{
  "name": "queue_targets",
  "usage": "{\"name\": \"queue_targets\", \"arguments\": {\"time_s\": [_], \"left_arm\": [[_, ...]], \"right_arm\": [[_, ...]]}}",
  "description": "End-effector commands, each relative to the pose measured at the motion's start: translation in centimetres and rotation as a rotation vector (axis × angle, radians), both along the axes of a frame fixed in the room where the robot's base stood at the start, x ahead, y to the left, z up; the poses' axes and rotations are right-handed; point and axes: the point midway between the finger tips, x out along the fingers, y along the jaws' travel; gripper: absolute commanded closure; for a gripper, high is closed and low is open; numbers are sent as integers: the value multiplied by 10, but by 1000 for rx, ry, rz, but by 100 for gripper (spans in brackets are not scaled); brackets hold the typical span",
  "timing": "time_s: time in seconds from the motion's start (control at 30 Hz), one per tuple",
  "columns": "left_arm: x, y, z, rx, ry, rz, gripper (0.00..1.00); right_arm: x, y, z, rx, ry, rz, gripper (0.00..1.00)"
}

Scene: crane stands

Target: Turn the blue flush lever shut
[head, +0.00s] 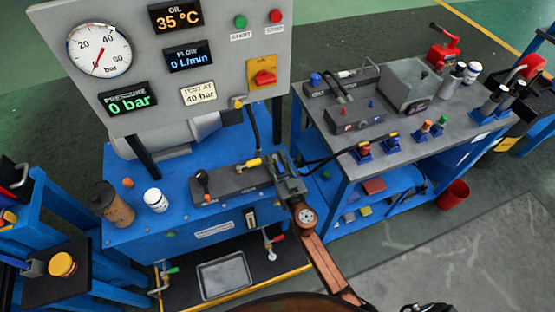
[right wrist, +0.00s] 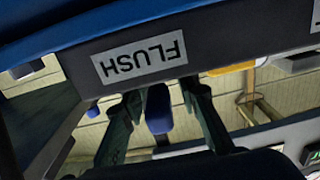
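The FLUSH label (right wrist: 139,61) shows upside down on a dark block in the right wrist view. The blue flush lever (right wrist: 158,108) hangs just below it, between the two fingers of my right gripper (right wrist: 160,92). The fingers are apart, with a gap visible on each side of the lever. In the head view my right gripper (head: 284,172) is at the right end of the grey valve block (head: 232,183) on the blue bench. There the gripper hides the lever. My left gripper is not in view.
A panel with a round gauge (head: 99,50) and a pressure display (head: 127,99) reading 0 bar stands behind the block. A brown bottle (head: 114,204) and white jar (head: 156,200) are at left. A tool table (head: 420,130) stands at right. Hoses run near my gripper.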

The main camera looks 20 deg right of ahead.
Motion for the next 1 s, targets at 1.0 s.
{"name": "queue_targets", "arguments": {"time_s": [1.0], "left_arm": [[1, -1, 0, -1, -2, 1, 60]], "right_arm": [[1, 1, 0, 0, 0, 13, 100]]}}
